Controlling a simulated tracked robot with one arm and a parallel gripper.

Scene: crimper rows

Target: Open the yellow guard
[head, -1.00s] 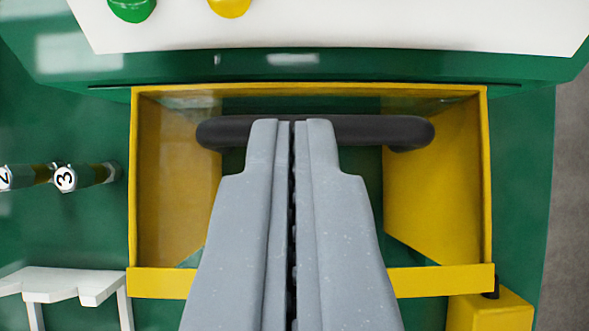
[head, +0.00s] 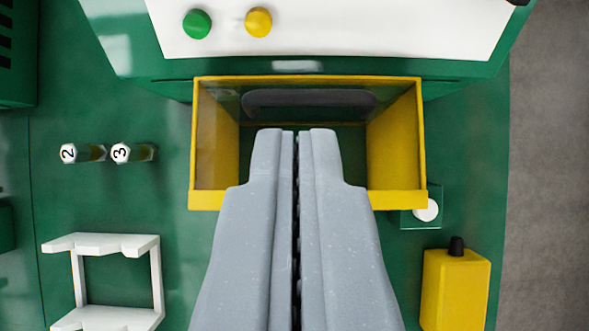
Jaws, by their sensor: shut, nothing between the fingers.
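The yellow guard (head: 404,160) is a box-like frame with yellow side walls and a clear, dark-looking middle, on the front of the green machine. Its black bar handle (head: 310,98) lies across the upper part of the frame and looks dim, as if seen through the clear panel. My gripper (head: 294,132) is shut and empty, its tips just below the handle in the picture and apart from it. The gripper hides the middle of the guard's lower edge. I cannot tell how far the guard is swung.
A white panel with a green button (head: 197,24) and a yellow button (head: 258,22) is above. Numbered tools (head: 120,153) and a white rack (head: 100,245) are at left. A yellow block with a black knob (head: 455,290) is at lower right. Grey floor lies at far right.

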